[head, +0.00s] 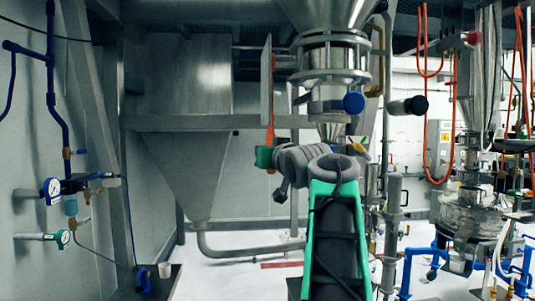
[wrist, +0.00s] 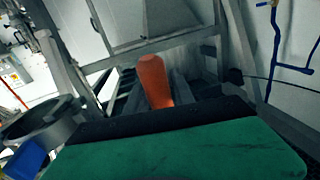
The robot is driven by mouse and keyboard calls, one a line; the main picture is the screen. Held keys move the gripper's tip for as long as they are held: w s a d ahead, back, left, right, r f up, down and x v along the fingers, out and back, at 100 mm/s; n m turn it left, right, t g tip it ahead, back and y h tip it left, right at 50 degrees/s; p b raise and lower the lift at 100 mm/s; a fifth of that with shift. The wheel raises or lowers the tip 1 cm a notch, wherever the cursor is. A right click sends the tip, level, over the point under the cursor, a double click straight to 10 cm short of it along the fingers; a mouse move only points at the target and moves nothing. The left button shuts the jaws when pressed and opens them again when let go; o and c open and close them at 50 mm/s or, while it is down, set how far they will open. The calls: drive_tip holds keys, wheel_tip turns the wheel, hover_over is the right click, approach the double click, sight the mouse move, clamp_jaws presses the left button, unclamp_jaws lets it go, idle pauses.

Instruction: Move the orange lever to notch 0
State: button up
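In the wrist view my gripper (wrist: 180,140) fills the bottom of the picture. I cannot tell whether the fingers are closed on the lever. No notch numbers are readable.
A steel sifter column with a blue round knob (head: 353,102) and a black knob (head: 408,106) stands right of the lever. A grey horizontal beam (head: 215,122) crosses behind the lever. A large hopper (head: 190,165) is at the left. Blue pipes and gauges (head: 55,188) line the left wall.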

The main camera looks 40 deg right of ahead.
clamp_jaws()
idle(1.0)
